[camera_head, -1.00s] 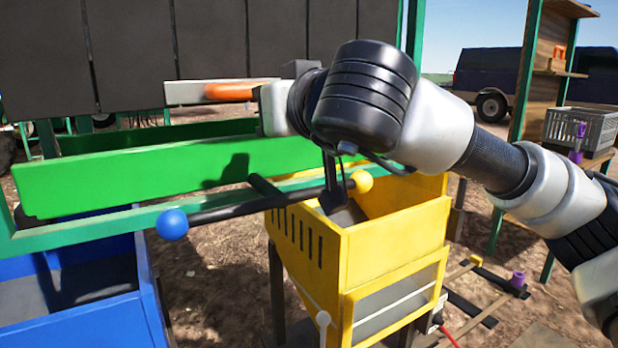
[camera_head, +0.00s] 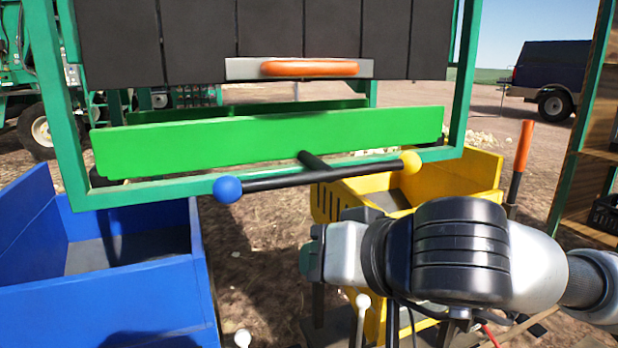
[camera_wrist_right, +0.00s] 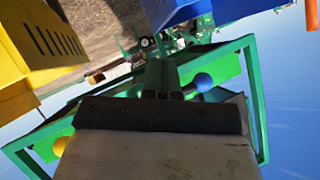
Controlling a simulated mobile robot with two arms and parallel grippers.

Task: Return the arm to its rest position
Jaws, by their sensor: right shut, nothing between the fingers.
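My right arm (camera_head: 460,255) comes in from the right in the head view, in front of the yellow bin (camera_head: 465,178). My right gripper (camera_head: 312,262) is at the left end of that arm, below the black crossbar (camera_head: 270,182) and apart from it. The fingertips are hard to make out there. In the wrist view the gripper (camera_wrist_right: 162,78) is shut, with nothing held. My left gripper is not in view.
The crossbar has a blue ball (camera_head: 228,189) and a yellow ball (camera_head: 411,162). Behind it is a green panel (camera_head: 270,137) under a dark board with an orange handle (camera_head: 310,68). A blue bin (camera_head: 105,300) stands left. Bare ground lies between the bins.

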